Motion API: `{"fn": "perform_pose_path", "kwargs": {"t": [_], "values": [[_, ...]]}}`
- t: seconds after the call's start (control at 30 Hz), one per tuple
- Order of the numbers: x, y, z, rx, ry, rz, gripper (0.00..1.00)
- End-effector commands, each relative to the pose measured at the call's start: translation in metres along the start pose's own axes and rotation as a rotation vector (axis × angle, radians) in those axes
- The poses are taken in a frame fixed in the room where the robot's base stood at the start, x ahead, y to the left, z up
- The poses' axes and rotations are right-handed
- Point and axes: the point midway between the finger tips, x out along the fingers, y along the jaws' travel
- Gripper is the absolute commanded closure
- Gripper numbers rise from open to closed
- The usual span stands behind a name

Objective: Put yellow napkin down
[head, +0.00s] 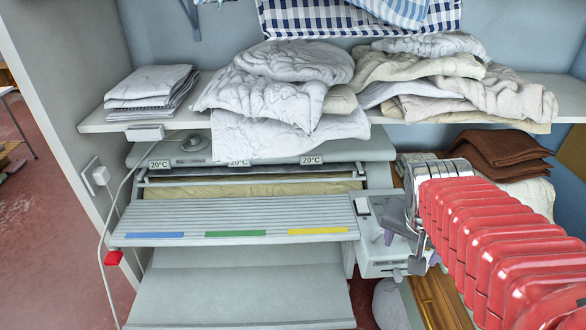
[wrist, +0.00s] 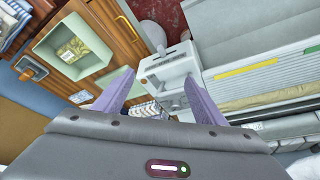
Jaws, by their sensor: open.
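My gripper (wrist: 159,76) is open, with two purple fingers apart and nothing held between them. In the head view my gripper (head: 412,248) hangs over the control box at the ironer's right end. In the wrist view a small yellow-green patterned folded cloth (wrist: 72,50), perhaps the yellow napkin, lies inside a pale green tray (wrist: 98,62), away from my fingers to the upper left. I cannot make out a yellow napkin in the head view, where my arm hides much of the right side.
The ironer's feed board (head: 235,220) carries blue, green and yellow marks. The control box (head: 385,262) is close below my gripper. A shelf (head: 105,122) above holds piles of pale linen. Brown folded cloths (head: 500,150) lie behind my arm. A white cable hangs at the left.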

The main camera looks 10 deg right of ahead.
Motion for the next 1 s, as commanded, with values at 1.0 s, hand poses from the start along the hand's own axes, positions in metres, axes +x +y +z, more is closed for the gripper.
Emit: {"fn": "perform_pose_path", "kwargs": {"t": [1.0], "values": [[-0.086, -0.101, 0.117, -0.711, 0.073, -0.337, 0.35]]}}
